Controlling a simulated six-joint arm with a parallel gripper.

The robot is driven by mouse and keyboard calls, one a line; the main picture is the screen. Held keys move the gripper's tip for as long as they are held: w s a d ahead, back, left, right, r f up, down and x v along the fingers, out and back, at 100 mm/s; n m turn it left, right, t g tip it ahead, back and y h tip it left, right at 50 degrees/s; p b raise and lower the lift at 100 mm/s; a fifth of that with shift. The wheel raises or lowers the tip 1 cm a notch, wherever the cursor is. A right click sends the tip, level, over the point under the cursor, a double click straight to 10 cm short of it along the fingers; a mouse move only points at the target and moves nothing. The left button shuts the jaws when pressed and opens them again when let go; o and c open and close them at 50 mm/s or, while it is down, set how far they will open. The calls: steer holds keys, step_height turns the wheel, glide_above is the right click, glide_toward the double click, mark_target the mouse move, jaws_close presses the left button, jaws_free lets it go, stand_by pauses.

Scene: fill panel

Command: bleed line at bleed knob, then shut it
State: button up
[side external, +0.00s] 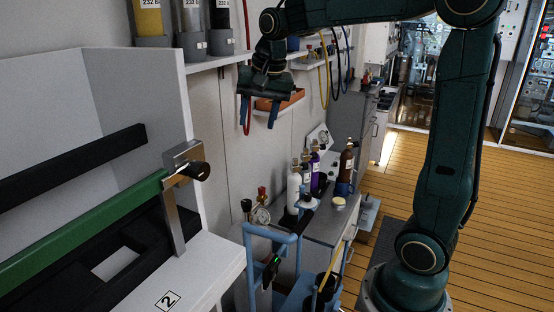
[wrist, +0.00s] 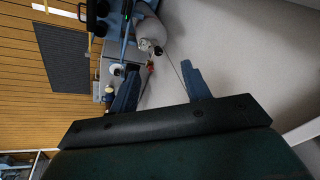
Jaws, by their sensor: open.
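My gripper (side external: 258,116) hangs high by the wall below the shelf, with its two blue fingers apart and nothing between them. In the wrist view the open gripper (wrist: 159,73) points towards the grey surface and the blue cart. A small panel with a dial (side external: 320,137) stands on the counter behind the bottles. Another black knob (side external: 200,171) is on a metal bracket at the left. I cannot tell which is the bleed knob.
The blue cart (side external: 272,234) stands beside the grey counter (side external: 325,215), which holds several bottles (side external: 315,172). An orange tray (side external: 278,101) is close beside my gripper. A white bench (side external: 215,265) is at the left. Wooden floor (side external: 400,190) is open to the right.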

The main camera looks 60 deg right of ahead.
steer(key=w+d+f+m+g, duration=0.1)
steer(key=w+d+f+m, duration=0.25)
steer(key=w+d, duration=0.3)
steer(key=m+g, duration=0.2)
steer(key=m, duration=1)
glide_above(262, 188)
step_height(262, 188, down, 20)
steer(key=shift+f+y, duration=0.25)
steer(key=shift+y, duration=0.15)
step_height(262, 188, down, 14)
steer(key=shift+a+r, duration=0.1)
steer(key=shift+r, duration=0.05)
